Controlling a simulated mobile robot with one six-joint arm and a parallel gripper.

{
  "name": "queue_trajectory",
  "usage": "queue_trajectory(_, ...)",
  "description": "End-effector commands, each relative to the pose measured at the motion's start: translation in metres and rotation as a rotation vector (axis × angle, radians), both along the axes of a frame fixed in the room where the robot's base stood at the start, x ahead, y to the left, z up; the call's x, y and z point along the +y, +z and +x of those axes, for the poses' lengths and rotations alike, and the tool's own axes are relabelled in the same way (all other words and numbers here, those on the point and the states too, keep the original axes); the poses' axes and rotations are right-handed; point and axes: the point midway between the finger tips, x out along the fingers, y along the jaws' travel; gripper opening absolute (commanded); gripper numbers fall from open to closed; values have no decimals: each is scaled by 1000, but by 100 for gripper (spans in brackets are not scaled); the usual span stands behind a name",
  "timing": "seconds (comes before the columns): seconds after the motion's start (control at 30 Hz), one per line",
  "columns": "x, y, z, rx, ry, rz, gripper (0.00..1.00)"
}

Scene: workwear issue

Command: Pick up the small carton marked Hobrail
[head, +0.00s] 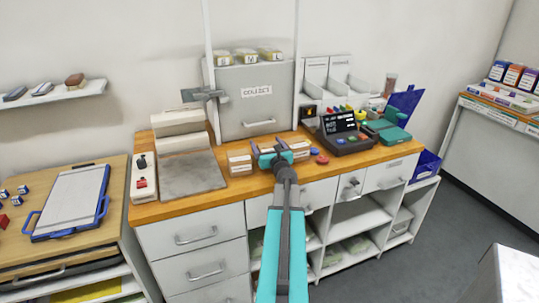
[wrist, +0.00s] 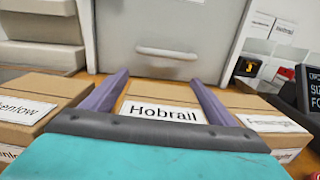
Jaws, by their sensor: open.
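The small carton marked Hobrail (wrist: 158,112) is brown cardboard with a white label, seen in the middle of the wrist view. My gripper (wrist: 160,85) is open, with one purple finger on each side of this carton. I cannot tell whether the fingers touch it. In the head view my gripper (head: 271,147) is over the row of cartons on the wooden counter and mostly hides the Hobrail carton. A carton with a label ending in "enlow" (wrist: 40,100) stands to the left. Another labelled carton (wrist: 270,122) stands close on the right.
A grey cabinet marked Collect (head: 255,110) stands behind the cartons. A dark screen device (head: 343,132) and a green machine (head: 388,128) are to the right on the counter (head: 165,210). A grey plate (head: 190,175) lies to the left.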

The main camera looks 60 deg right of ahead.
Motion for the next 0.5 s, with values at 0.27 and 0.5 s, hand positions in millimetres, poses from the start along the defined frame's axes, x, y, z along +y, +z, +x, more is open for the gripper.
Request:
queue_trajectory(0.27,-4,0,-5,0,-7,0,80)
queue_trajectory(0.5,-5,0,-6,0,-9,0,71)
